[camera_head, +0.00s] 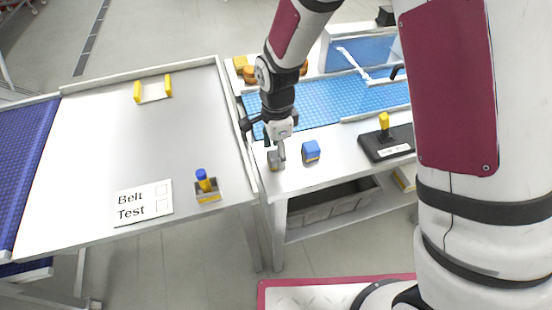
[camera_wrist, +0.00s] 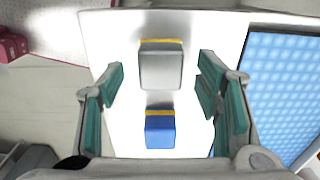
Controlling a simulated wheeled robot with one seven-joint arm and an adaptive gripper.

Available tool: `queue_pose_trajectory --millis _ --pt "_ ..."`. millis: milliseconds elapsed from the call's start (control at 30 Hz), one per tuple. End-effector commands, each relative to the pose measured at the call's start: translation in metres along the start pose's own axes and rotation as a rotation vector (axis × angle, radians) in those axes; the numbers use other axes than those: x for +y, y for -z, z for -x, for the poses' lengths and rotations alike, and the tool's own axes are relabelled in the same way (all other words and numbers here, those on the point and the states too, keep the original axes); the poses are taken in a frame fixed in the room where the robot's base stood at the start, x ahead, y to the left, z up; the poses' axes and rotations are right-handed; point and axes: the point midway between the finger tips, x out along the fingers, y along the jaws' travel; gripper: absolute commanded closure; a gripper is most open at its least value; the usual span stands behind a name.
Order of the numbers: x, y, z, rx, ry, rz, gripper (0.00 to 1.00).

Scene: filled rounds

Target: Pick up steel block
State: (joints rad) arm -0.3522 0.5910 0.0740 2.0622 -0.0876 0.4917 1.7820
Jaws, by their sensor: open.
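The steel block (camera_wrist: 161,68) is a grey metallic block with a yellow edge strip. In the wrist view it lies on the white table between and just beyond my fingertips. My gripper (camera_wrist: 162,75) is open, with its green-padded fingers spread to either side and a gap on both sides of the block. In the head view my gripper (camera_head: 278,146) points down above the table's left end, and the steel block (camera_head: 276,161) shows partly hidden behind a finger. I cannot tell the exact height of the fingertips over the block.
A blue block (camera_head: 311,151) stands right beside the steel block, and it shows nearer the wrist in the wrist view (camera_wrist: 160,131). A blue belt (camera_head: 350,95) runs behind. A black device with a yellow knob (camera_head: 384,122) is farther right. The left table (camera_head: 120,120) is mostly clear.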

Motion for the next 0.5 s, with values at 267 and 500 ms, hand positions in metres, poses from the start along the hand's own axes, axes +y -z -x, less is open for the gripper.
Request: queue_pose_trajectory --millis 267,500 --pt "-0.001 -0.001 -0.027 0.000 0.000 0.000 0.42" --pt "-0.001 -0.001 -0.028 0.000 0.001 0.000 0.42"
